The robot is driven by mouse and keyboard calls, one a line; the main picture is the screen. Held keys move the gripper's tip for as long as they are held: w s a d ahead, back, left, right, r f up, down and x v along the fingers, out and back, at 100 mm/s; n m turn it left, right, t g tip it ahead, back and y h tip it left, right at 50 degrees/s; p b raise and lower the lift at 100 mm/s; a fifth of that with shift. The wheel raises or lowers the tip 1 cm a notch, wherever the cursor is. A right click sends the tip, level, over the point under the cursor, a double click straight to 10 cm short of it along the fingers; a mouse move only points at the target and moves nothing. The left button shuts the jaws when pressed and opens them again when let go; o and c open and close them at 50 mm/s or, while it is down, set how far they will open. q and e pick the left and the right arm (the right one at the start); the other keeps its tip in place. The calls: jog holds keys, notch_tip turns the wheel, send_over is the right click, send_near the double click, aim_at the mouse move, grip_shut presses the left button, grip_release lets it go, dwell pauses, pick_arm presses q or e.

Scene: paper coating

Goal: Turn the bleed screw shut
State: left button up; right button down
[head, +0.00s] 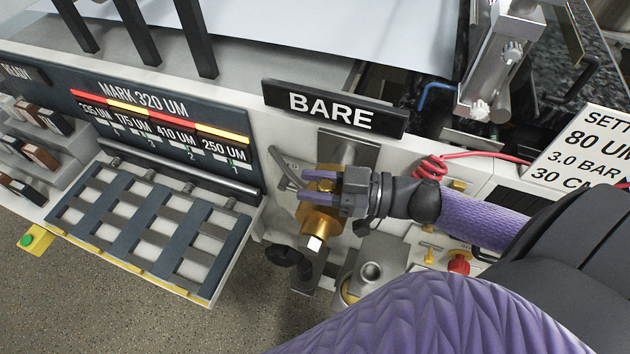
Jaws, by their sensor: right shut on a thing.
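My right gripper (315,185) comes in from the right, below the BARE sign. Its two purple fingers are shut on a small brass part at the top of a brass fitting (318,222). This part appears to be the bleed screw (323,184); the fingers hide much of it. The fitting has a pale square end at its lower side. How far the screw is turned cannot be seen. My left gripper is not in view.
The BARE sign (334,108) stands just above the gripper. A slotted rack (150,222) lies left, below the MARK 320 UM panel (150,110).

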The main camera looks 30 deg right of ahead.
jog(key=shift+r+m+t+h+p, duration=0.2)
jog(key=shift+m+t+h+p, duration=0.45)
jog(key=shift+p, duration=0.35)
jog(key=m+t+h+p, duration=0.1)
jog(key=h, duration=0.1)
jog(key=m+t+h+p, duration=0.2)
jog(key=shift+w+d+m+p, duration=0.2)
jog(key=shift+m+p, duration=0.05)
jog(key=shift+p, duration=0.05)
jog(key=m+t+h, duration=0.1)
jog(key=h, duration=0.1)
jog(key=m+h+p, duration=0.1)
jog(key=h, duration=0.1)
jog(key=shift+w+d+f+t, duration=0.1)
jog(key=shift+d+t, duration=0.1)
jog(key=shift+t, duration=0.15)
jog(key=shift+d+f+m+t+h+p, duration=0.1)
jog(key=shift+m+h+p, duration=0.1)
jog(key=shift+m+h, duration=0.5)
jog(key=shift+d+r+m+t+h+p, duration=0.15)
jog(key=shift+m+h, duration=0.35)
jog(key=shift+h, duration=0.35)
jog(key=shift+f+m+t+h+p, duration=0.1)
jog(key=shift+f+m+h+p, duration=0.1)
jog(key=shift+m+h, duration=0.5)
jog(key=shift+h, duration=0.6)
jog(key=shift+c, duration=1.8)
grip_release()
